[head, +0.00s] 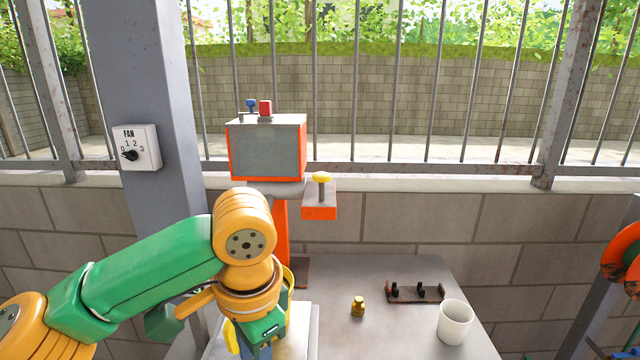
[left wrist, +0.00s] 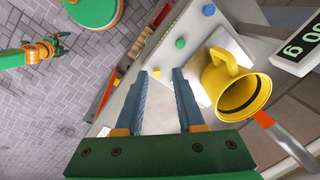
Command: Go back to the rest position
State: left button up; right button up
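My left arm comes in from the left in the head view, bent down over the left part of the table. My left gripper (head: 262,332) points down there, its fingertips hidden. In the left wrist view its two blue-grey fingers (left wrist: 160,75) are apart with nothing between them. A yellow mug (left wrist: 218,85) is just right of the fingers, not held; a bit of yellow also shows beside the gripper in the head view. A green and orange arm, seemingly my right, shows in the left wrist view, its small dark gripper (left wrist: 60,40) too small to read.
A scale display (left wrist: 300,40) is near the mug. The table (head: 385,335) bears a white cup (head: 455,322), a small brass weight (head: 358,306) and a dark rack (head: 415,292). Behind stand an orange-grey machine (head: 268,150), a yellow-topped button (head: 321,180) and a fan switch (head: 137,148) on a pillar.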

pick_arm(q)
jog(key=s+d+f+h, duration=0.1)
jog(key=d+f+h, duration=0.2)
jog(key=d+f, duration=0.35)
jog(key=s+d+f+h, duration=0.2)
jog(key=d+f+h, duration=0.1)
jog(key=f, duration=0.7)
jog(key=s+a+f+n+t+y, duration=0.1)
jog(key=s+a+f+n+y, duration=0.1)
jog(key=s+a+f+n, duration=0.3)
jog(key=s+a+f+y, duration=0.1)
jog(key=s+a+f, duration=0.15)
jog(key=a, duration=0.45)
jog(key=s+a+f+n+t+y, duration=0.1)
jog(key=s+a+f+n+y, duration=0.15)
jog(key=a+f, duration=0.3)
notch_tip(320, 180, down, 14)
jog(key=s+g, duration=0.1)
jog(key=s, duration=0.1)
jog(key=s+a+f+g, duration=0.1)
jog(key=s+a+f, duration=0.1)
jog(key=s+f, duration=0.9)
jog(key=shift+s+a, duration=0.25)
jog(key=shift+s, duration=0.55)
jog(key=shift+h, duration=0.25)
jog(key=shift+m, duration=0.25)
